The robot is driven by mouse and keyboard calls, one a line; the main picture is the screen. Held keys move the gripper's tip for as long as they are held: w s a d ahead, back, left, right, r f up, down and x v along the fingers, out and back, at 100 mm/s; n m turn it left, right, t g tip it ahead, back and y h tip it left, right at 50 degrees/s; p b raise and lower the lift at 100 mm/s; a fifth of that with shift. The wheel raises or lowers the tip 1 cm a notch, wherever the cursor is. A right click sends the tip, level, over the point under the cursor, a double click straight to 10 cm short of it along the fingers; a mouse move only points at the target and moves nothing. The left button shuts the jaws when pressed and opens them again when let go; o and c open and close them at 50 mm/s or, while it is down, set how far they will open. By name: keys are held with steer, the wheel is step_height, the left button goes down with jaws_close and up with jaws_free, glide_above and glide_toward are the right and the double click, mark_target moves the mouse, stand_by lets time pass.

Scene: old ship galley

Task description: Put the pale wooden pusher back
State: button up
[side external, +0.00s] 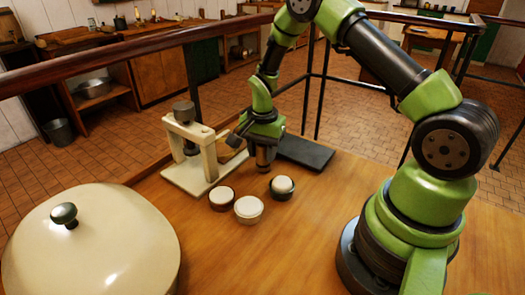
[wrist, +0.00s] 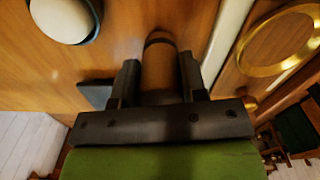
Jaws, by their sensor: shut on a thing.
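My gripper (wrist: 160,85) is shut on the wooden pusher (wrist: 159,62), a brown cylinder with a dark band near its far end. In the side external view my gripper (side external: 262,140) is low over the wooden table, just right of a cream press frame (side external: 209,150). A short dark cylinder shows beneath the jaws there; I cannot tell whether it touches the table. A cream edge of the frame (wrist: 228,38) also shows right of the pusher in the wrist view.
Several small cups with white contents, including a front one (side external: 248,209), stand before the gripper. A dark slab (side external: 305,153) lies to its right. A large cream lid (side external: 95,245) fills the front left. A brass ring (wrist: 243,65) lies beyond the frame edge.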

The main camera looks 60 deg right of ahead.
steer(key=shift+f, duration=0.2)
steer(key=o, duration=1)
step_height(320, 180, up, 12)
steer(key=shift+f, duration=0.15)
steer(key=s+a+r+n+t, duration=0.25)
steer(key=s+a+r, duration=0.2)
steer(key=r, duration=0.25)
steer(key=s+a+r+n+t, duration=0.2)
steer(key=s+a+r+n, duration=0.25)
steer(key=r, duration=0.35)
steer(key=s+a+n+t, duration=0.1)
steer(key=s, duration=0.2)
steer(key=s+a+n+y, duration=0.1)
steer(key=s+n, duration=0.1)
steer(key=s, duration=0.1)
steer(key=s+r+n+t+y, duration=0.1)
steer(key=s, duration=0.3)
steer(key=shift+a+n+t, duration=0.35)
steer(key=shift+a+n, duration=0.05)
